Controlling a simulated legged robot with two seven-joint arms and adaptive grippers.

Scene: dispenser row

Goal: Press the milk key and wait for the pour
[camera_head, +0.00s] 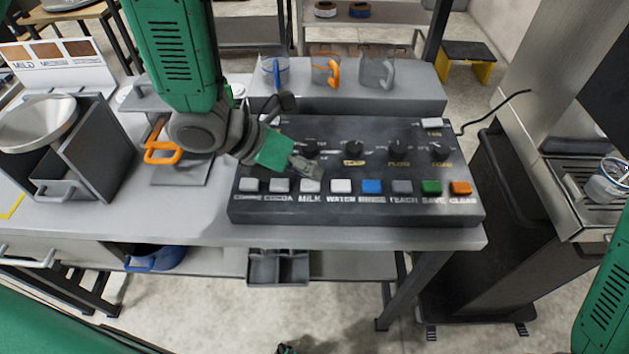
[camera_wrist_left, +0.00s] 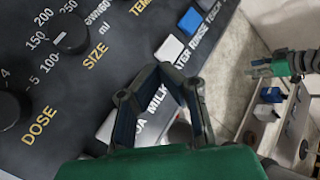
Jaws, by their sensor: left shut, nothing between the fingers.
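The dark control panel (camera_head: 355,208) lies on the table with a row of coloured keys along its front. The pale milk key (camera_head: 310,186) sits above its MILK label, between the cocoa and water keys. My left gripper (camera_head: 316,174) is shut and empty, its tips right at the back edge of the milk key; I cannot tell if they touch it. In the left wrist view the closed fingers (camera_wrist_left: 155,72) cover most of the milk key beside the MILK lettering.
Several knobs (camera_head: 353,148) stand behind the keys. Mugs (camera_head: 324,70) stand on a raised grey shelf at the back. A grey dispenser box (camera_head: 95,150) is at left. The blue rinse key (camera_head: 371,186) is further right. My right arm (camera_head: 606,300) shows at the lower right.

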